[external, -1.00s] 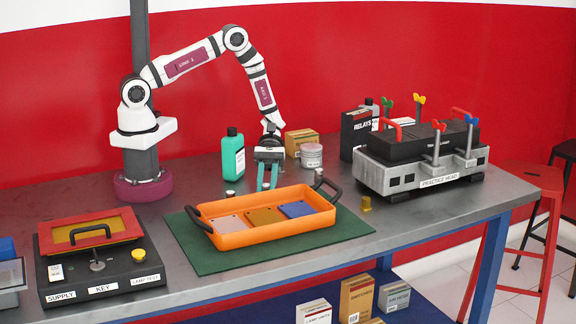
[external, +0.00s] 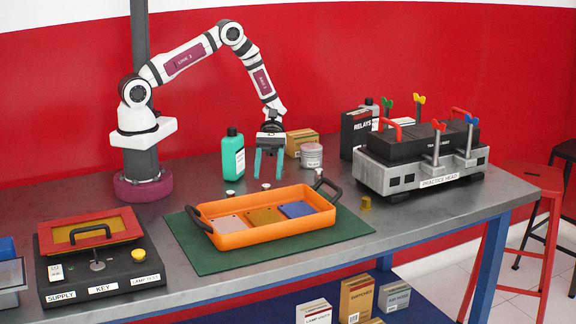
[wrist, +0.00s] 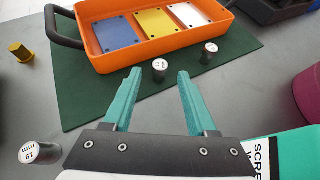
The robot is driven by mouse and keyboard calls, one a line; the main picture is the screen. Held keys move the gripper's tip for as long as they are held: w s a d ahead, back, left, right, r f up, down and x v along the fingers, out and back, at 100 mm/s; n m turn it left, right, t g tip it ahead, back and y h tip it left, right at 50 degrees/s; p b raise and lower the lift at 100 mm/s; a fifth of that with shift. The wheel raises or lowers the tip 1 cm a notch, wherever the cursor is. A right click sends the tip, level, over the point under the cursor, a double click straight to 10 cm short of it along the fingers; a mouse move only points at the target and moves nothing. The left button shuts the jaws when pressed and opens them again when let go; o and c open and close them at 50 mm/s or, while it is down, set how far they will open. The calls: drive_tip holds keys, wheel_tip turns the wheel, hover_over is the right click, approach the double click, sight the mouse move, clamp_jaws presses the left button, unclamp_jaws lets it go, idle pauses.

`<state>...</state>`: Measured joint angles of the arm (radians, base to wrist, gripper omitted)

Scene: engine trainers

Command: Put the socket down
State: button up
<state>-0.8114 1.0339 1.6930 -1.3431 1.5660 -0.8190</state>
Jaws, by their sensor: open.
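Several small silver sockets stand upright behind the orange tray. One socket (external: 265,186) is near the mat's back edge, below my gripper (external: 269,176); in the wrist view this socket (wrist: 160,70) appears between the fingertips. My gripper is open and empty, its teal fingers pointing down, apart from the socket and above it. A second socket (wrist: 209,53) stands to the right in the wrist view. A third socket (wrist: 40,154), its top marked with a size in mm, stands at the lower left there.
The orange tray (external: 262,239) holds pink, gold and blue plates on the green mat (external: 200,262). A green bottle (external: 232,155) and a grey tin (external: 311,155) flank my gripper. A brass-coloured piece (external: 366,204) stands right of the tray. The practice head (external: 420,178) stands further right.

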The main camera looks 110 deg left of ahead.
drive_tip(key=v, duration=0.6)
drive_tip(key=shift+s+a+r, duration=0.1)
drive_tip(key=shift+a+r, duration=0.1)
drive_tip(key=shift+a, duration=0.1)
drive_tip(key=s+d+r+m+g+y, duration=0.5)
drive_tip(key=d+r+m+g, duration=0.1)
drive_tip(key=d+r+m, duration=0.45)
drive_tip(key=s+d+r+m+t+y, duration=0.1)
drive_tip(key=s+r+m+y, duration=0.1)
drive_tip(key=s+m+y, duration=0.2)
drive_tip(key=s+d+r+m+t+y, duration=0.1)
drive_tip(key=s+m+y, duration=0.3)
drive_tip(key=s+m, duration=0.6)
drive_tip(key=shift+d+r+m+t+y, duration=0.3)
drive_tip(key=shift+r+m, duration=0.45)
drive_tip(key=shift+m, duration=0.2)
